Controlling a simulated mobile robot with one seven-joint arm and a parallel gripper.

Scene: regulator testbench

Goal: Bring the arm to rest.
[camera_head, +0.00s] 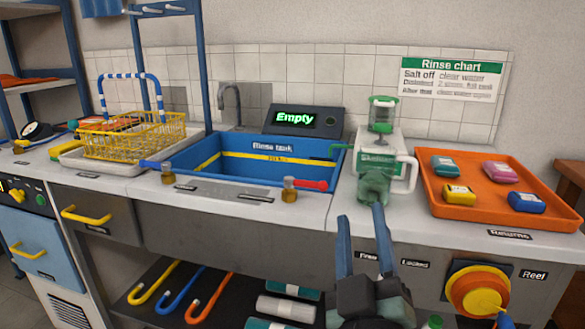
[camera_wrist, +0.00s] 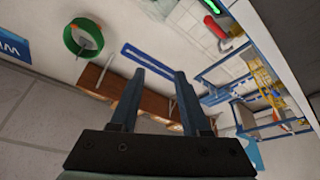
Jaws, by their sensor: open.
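My gripper (camera_head: 361,216) is in front of the counter's front edge in the head view, fingers pointing up and away. Its two blue-grey fingers are apart with nothing between them. In the wrist view my gripper (camera_wrist: 158,75) is also open and empty. I cannot tell whether the right finger touches the green item.
The blue rinse tank (camera_head: 215,178) is left of my gripper, with a red-handled valve (camera_head: 307,184) on its front edge. An orange tray (camera_head: 441,203) of several coloured packs is at right. A yellow basket (camera_head: 135,140) stands far left. A yellow-orange reel (camera_head: 479,290) is below right.

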